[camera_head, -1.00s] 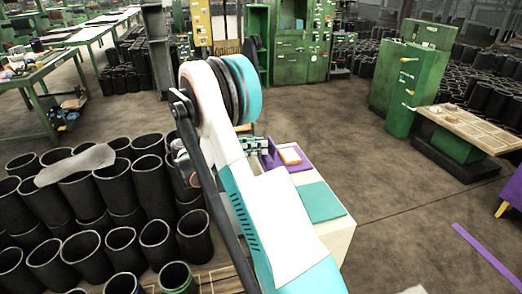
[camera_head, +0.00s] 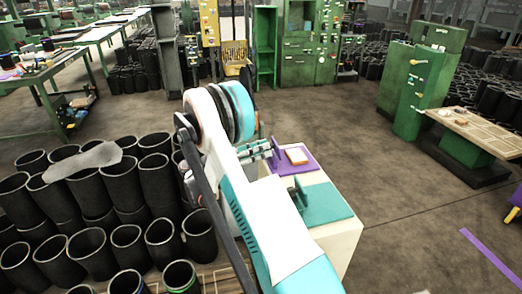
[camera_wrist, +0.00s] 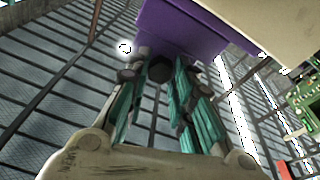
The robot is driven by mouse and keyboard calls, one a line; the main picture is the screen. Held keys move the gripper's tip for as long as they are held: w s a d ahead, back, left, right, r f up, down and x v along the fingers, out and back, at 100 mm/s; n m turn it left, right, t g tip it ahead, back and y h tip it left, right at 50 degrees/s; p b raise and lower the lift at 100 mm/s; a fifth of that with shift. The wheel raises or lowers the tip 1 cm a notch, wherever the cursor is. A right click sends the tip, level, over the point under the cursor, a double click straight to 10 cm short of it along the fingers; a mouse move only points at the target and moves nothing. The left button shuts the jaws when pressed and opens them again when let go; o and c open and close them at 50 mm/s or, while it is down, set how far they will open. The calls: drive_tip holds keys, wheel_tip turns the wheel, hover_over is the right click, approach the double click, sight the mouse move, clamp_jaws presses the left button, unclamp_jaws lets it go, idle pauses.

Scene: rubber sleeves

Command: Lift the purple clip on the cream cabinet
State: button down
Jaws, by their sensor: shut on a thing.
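The cream cabinet (camera_head: 340,246) stands just right of my arm in the head view. On its top, a purple piece (camera_head: 304,168) with a small upright part lies at the back, beside my gripper (camera_head: 258,150). The purple piece, which I take for the clip, also fills the upper middle of the wrist view (camera_wrist: 180,25). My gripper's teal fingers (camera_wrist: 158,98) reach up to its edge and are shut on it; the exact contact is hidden. I cannot tell whether it is clear of the cabinet top.
A teal plate (camera_head: 325,204) with a dark upright part lies nearer on the cabinet top. Black rubber sleeves (camera_head: 120,185) crowd the floor to the left. Open floor lies right of the cabinet, before a green machine (camera_head: 412,95).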

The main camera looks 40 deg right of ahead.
drive_tip(key=c, duration=1.4)
unclamp_jaws()
drive_tip(key=v, duration=1.2)
